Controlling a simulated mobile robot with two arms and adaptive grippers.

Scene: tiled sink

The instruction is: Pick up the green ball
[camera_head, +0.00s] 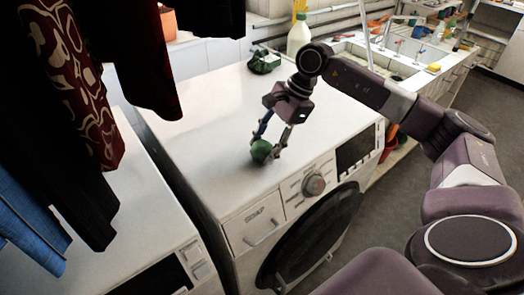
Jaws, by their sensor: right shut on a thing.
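The green ball (260,151) is on or just above the white top of the washing machine (196,120), near its front edge. I cannot tell whether it touches the top. My right gripper (268,150) reaches down from above and is shut on the ball, with a finger on each side of it. My right arm comes in from the right side of the view. My left gripper is not in view.
A dark green crumpled thing (264,62) lies at the back of the machine top. A white bottle (298,36) stands behind my right arm, with a sink (392,62) beyond. Dark clothes (75,80) hang at the left. The machine top left of the ball is clear.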

